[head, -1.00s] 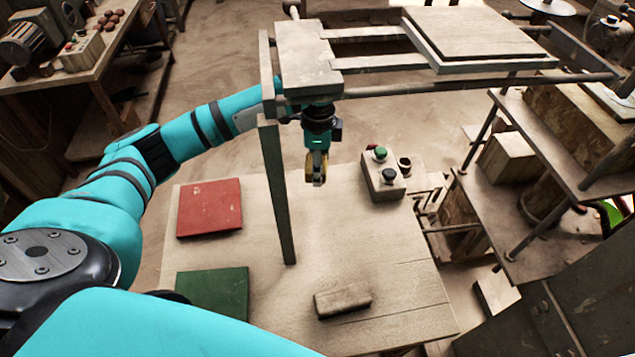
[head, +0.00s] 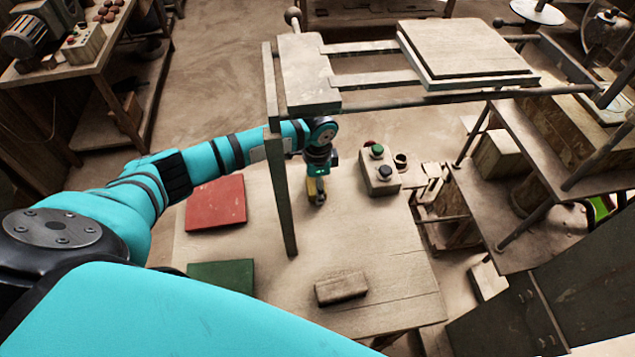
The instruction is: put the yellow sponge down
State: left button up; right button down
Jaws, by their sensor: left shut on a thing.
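My left gripper (head: 317,203) points down over the wooden table (head: 365,240), just right of the upright post of the frame. It is shut on the yellow sponge (head: 311,187), of which only a small part shows between and behind the fingers. The fingertips are close to the tabletop; I cannot tell whether the sponge touches it. A red square (head: 216,203) and a green square (head: 221,277) lie on the table to the left. My right gripper is not in view.
A button box (head: 380,170) with a green and a dark knob stands right of the gripper. A worn block (head: 341,288) lies near the table's front. The press frame post (head: 281,200) and top plate (head: 308,72) stand close by. The table's middle is clear.

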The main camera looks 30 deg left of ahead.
pick_arm(q)
jog(key=shift+f, duration=0.1)
jog(key=shift+f, duration=0.1)
jog(key=o, duration=1)
jog(key=shift+c, duration=0.2)
notch_tip(320, 180, up, 12)
jog(key=b, duration=0.1)
jog(key=shift+r+b, duration=0.2)
jog(key=shift+b, duration=0.15)
jog(key=shift+s+d+f, duration=0.1)
jog(key=shift+d, duration=0.05)
